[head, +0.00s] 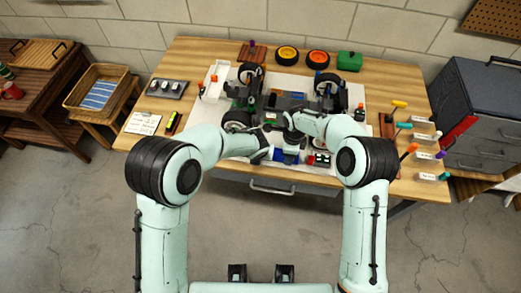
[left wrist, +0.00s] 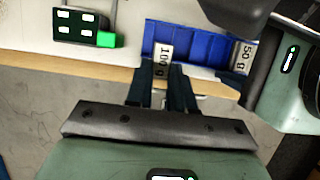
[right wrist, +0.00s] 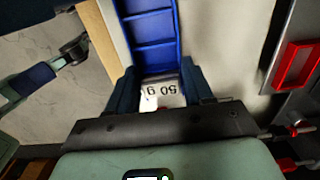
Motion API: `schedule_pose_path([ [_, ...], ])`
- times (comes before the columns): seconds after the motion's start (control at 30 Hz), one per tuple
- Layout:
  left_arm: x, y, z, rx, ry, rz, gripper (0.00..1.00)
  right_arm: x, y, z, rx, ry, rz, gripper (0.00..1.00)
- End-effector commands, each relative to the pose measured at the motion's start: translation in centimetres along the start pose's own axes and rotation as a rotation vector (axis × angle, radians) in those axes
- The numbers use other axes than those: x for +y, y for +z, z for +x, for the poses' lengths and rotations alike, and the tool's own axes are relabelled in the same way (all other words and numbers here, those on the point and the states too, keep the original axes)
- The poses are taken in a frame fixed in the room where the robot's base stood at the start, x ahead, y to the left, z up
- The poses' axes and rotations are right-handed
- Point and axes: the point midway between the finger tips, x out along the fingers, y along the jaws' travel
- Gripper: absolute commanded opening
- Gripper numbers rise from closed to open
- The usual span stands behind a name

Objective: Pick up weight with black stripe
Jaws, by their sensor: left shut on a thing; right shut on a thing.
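A blue compartment tray (left wrist: 200,42) lies at the table's front edge; it also shows in the right wrist view (right wrist: 150,30) and small in the head view (head: 284,158). My left gripper (left wrist: 162,88) is shut on a weight labelled 100 g (left wrist: 163,62) at one end of the tray. My right gripper (right wrist: 163,98) is shut on a weight labelled 50 g (right wrist: 163,95) at the tray's other end. That label also shows in the left wrist view (left wrist: 242,57). I cannot tell whether either weight is clear of its compartment. I see no black stripe; the fingers hide the weights' sides.
The racecar chassis (head: 285,100) fills the middle of the table, just behind my grippers. A dark block with a green part (left wrist: 82,27) lies near the tray. A red-framed part (right wrist: 297,65) is right of my right gripper. Screwdrivers (head: 405,152) lie at the table's right.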

Motion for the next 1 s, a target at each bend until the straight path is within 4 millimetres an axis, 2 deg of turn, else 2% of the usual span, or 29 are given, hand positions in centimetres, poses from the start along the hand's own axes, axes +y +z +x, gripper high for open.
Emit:
schedule_pose_path([
  [0.3, -0.3, -7.8, -3.6, -0.009, -0.007, 0.011, 0.00, 0.1, -0.3, 0.3, 0.007, 0.005, 0.002, 0.22],
  [0.43, -0.3, -10.3, -4.6, -0.009, -0.007, 0.011, 0.00, 0.1, -0.4, 0.3, 0.008, 0.006, 0.002, 0.22],
  [0.63, -0.2, -12.5, -5.5, -0.007, -0.005, 0.009, 0.00, 0.1, -0.4, 0.3, 0.009, 0.007, 0.002, 0.22],
  [1.0, -0.1, -14.2, -6.1, -0.009, -0.004, 0.001, 0.00, 0.1, -0.4, 0.3, 0.010, 0.008, 0.002, 0.22],
])
